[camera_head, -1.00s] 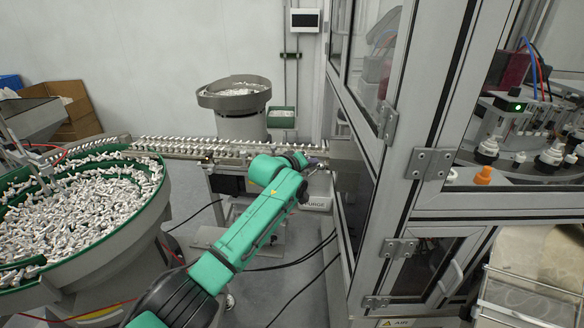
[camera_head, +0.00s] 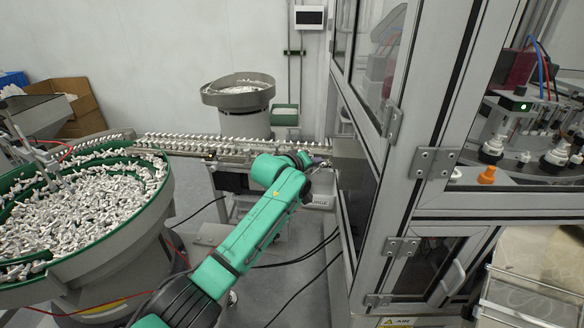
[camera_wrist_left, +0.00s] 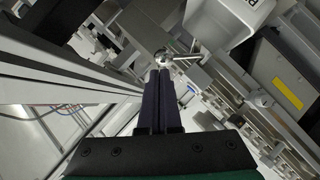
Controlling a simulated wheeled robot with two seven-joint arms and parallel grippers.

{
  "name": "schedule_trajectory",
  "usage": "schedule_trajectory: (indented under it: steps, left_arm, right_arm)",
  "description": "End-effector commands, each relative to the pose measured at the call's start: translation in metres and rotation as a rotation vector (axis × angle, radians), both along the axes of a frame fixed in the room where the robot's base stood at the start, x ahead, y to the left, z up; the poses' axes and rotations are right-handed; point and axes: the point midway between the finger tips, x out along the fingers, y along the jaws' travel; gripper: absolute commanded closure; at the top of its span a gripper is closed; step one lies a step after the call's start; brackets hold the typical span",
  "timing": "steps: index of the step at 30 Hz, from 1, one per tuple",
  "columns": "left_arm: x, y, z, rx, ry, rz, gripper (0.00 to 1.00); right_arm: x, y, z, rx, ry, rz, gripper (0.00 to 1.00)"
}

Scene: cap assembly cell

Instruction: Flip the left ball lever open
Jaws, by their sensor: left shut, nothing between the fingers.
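A shiny ball lever (camera_wrist_left: 163,58) with a thin metal rod to its right shows in the left wrist view, just beyond the fingertips of my left gripper (camera_wrist_left: 159,72). The dark fingers are shut together with nothing between them. Their tips are at or very near the ball; I cannot tell whether they touch. In the head view my left gripper (camera_head: 322,163) is at the end of the feed rail, beside the machine cabinet. The lever is too small to make out there. My right gripper is not in view.
The feed rail (camera_head: 213,147) carries a row of white parts from the large green-rimmed bowl (camera_head: 168,190) towards the cabinet. The framed cabinet (camera_head: 372,150) stands close on the right. A smaller grey bowl feeder (camera_head: 239,101) stands behind the rail.

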Motion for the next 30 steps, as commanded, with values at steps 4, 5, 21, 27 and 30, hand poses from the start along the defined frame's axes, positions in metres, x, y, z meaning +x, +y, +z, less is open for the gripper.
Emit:
schedule_trajectory:
  steps: [4, 5, 21, 27, 30]
  left_arm:
    - [-0.02, 0.014, 0.007, -0.002, -0.002, 0.002, 1.0]
    - [-0.025, 0.017, 0.009, -0.002, -0.002, 0.002, 1.0]
    - [-0.103, 0.067, 0.047, 0.002, 0.0, 0.004, 1.0]
    - [-0.104, 0.068, 0.049, 0.002, 0.0, 0.004, 1.0]
    - [-0.103, 0.068, 0.048, 0.003, 0.001, 0.004, 1.0]
  right_arm:
    - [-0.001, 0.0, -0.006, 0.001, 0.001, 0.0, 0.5]
    - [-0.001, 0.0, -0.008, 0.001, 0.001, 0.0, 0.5]
    - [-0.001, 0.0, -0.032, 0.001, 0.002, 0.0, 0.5]
    - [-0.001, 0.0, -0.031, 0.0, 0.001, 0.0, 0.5]
    - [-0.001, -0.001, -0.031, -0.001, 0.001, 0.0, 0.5]
